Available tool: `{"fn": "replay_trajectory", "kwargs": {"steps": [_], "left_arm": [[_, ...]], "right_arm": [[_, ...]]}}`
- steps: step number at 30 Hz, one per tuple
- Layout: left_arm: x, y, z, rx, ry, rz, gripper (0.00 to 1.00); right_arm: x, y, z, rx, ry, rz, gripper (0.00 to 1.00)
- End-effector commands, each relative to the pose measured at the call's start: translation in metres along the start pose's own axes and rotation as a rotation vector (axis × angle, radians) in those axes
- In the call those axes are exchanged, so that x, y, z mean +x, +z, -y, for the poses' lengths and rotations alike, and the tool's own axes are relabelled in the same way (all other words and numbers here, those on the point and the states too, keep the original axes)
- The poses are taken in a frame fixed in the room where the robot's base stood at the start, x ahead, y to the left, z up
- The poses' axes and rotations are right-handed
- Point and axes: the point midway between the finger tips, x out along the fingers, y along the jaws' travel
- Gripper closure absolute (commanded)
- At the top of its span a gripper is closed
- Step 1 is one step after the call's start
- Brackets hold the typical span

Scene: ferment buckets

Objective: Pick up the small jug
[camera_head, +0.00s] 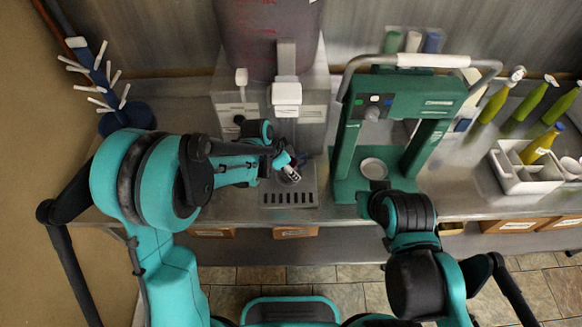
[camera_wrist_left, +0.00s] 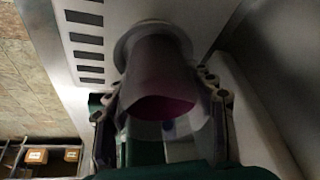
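The small jug (camera_wrist_left: 160,75) shows in the left wrist view as a grey, see-through vessel with purple inside. Its far end sits at a pale round ring by a slotted plate. My left gripper (camera_wrist_left: 165,90) has one finger on each side of the jug, close to its walls; whether they press on it I cannot tell. In the head view my left gripper (camera_head: 286,163) is over the drip tray (camera_head: 289,197) under the tap, and it mostly hides the jug. My right gripper (camera_head: 378,188) is in front of the green press; its fingers are not clear.
A large purple-filled vessel (camera_head: 268,40) with a white tap (camera_head: 287,94) stands behind my left gripper. The green press (camera_head: 347,150) with a pale round pad (camera_head: 373,168) is to the right. A white divided caddy (camera_head: 522,172) and green bottles are farther right. A peg rack (camera_head: 100,75) stands left.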

Motion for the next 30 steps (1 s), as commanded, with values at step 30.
{"fn": "replay_trajectory", "kwargs": {"steps": [30], "left_arm": [[-0.069,0.071,-0.007,-0.007,-0.002,0.001,0.83]], "right_arm": [[-0.015,-0.011,0.0,0.0,0.0,0.0,1.0]]}}
